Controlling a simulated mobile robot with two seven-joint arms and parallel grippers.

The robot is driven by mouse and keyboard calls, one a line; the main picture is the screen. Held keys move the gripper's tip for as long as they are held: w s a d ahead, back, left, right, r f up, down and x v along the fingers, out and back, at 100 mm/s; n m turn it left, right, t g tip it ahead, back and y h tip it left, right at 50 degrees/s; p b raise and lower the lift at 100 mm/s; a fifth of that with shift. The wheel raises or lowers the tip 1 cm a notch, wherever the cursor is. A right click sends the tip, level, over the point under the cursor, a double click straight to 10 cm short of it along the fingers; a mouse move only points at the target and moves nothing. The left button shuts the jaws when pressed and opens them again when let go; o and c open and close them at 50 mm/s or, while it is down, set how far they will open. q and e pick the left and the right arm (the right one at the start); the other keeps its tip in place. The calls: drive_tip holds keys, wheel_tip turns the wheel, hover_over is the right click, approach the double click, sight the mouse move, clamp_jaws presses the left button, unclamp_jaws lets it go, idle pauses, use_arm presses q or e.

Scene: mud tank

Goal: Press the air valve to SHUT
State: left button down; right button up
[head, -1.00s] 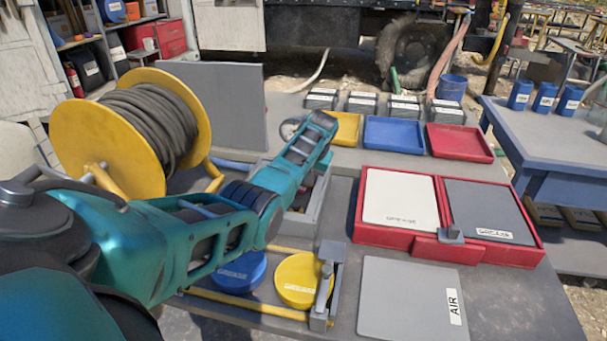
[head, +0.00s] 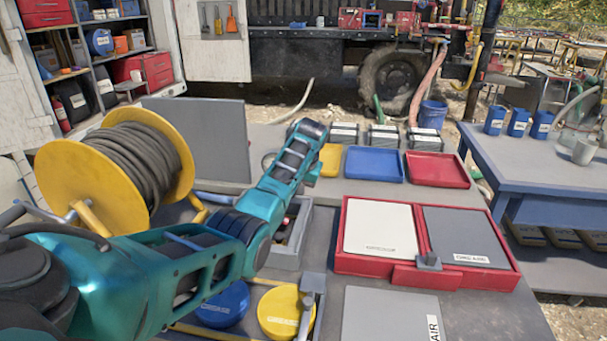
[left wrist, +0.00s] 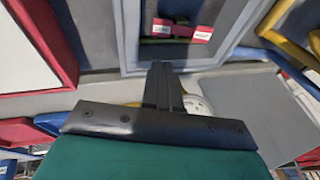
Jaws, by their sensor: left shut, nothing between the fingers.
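My left arm reaches in from the left in the head view, its far end (head: 306,134) just left of the yellow tray. In the left wrist view my left gripper (left wrist: 162,68) is shut and empty, its dark fingers together. Beyond the fingertips is an open grey box (left wrist: 128,45) holding a green bar (left wrist: 165,41) and red parts with white labels. The box (head: 289,258) also shows in the head view, partly hidden behind my arm. A grey plate labelled AIR (head: 390,315) lies at the front. I cannot tell which part is the air valve. My right gripper is not in view.
A red case (head: 408,268) with white and grey panels lies right of the box. Yellow (head: 286,312) and blue (head: 222,304) discs lie in front, beside a grey upright bracket (head: 312,284). A yellow hose reel (head: 55,178) stands left. Blue (head: 375,164) and red (head: 437,169) trays lie behind.

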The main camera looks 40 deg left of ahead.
use_arm(q)
drive_tip(key=v, duration=0.6)
drive_tip(key=shift+d+r, duration=0.3)
drive_tip(key=shift+d, duration=0.05)
drive_tip(key=shift+w, duration=0.1)
drive_tip(key=shift+f, duration=0.1)
